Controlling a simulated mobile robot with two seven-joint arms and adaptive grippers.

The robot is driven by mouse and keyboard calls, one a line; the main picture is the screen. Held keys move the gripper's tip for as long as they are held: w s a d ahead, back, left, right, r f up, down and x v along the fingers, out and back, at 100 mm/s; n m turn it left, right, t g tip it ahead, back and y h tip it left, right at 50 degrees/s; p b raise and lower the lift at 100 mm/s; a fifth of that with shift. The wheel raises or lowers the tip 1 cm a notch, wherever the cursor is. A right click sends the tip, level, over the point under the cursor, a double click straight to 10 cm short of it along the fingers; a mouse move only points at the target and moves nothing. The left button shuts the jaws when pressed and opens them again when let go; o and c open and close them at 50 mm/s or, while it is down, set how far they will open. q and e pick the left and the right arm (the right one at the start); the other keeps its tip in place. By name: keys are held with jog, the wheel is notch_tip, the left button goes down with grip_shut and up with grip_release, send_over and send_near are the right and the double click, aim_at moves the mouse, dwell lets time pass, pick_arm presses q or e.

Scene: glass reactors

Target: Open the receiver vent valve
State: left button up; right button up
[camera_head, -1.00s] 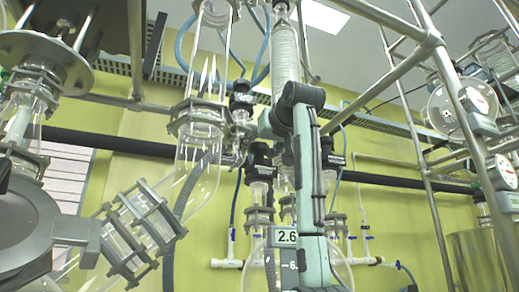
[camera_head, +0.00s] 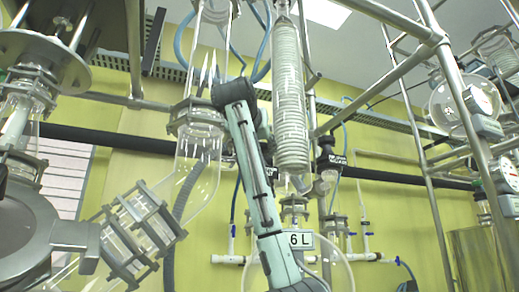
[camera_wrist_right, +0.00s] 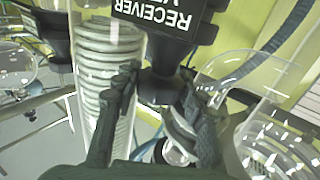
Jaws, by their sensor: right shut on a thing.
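The receiver vent valve (camera_wrist_right: 205,32) fills the top middle of the right wrist view. It is a black handle with an upside-down label whose readable part says "RECEIVER". My right gripper (camera_wrist_right: 158,90) has its dark fingers on either side of the black stem under the label and is shut on it. In the head view my right arm (camera_head: 257,185) rises in front of the receiver glass, and its gripper and the valve are hidden behind the arm. Whether the valve is turned open cannot be told. My left gripper is not in view.
A coiled glass condenser (camera_head: 290,95) stands just right of my right arm. Glass piping (camera_head: 200,150) is close on its left. Another black valve (camera_head: 329,160) is to the right. Metal frame bars (camera_head: 385,82) cross the right side.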

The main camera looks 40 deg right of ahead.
jog(key=shift+s+d+f+n+t+y+b, duration=0.1)
jog(key=shift+f+n+t+y+b, duration=0.1)
jog(key=shift+n+t+y+b, duration=0.8)
jog(key=n+t+y, duration=0.1)
jog(key=y, duration=0.2)
jog(key=shift+n+t, duration=0.3)
jog(key=shift+n, duration=0.1)
jog(key=n+y, duration=0.1)
jog(key=n+t+y, duration=0.1)
jog(key=y, duration=0.1)
jog(key=n+y, duration=0.1)
jog(key=shift+r+y, duration=0.25)
jog(key=shift+y, duration=0.05)
jog(key=shift+n+t+y, duration=0.4)
jog(key=shift+n+y, duration=0.5)
jog(key=shift+y, duration=0.3)
jog(key=o, duration=0.9)
jog(key=shift+o, duration=0.2)
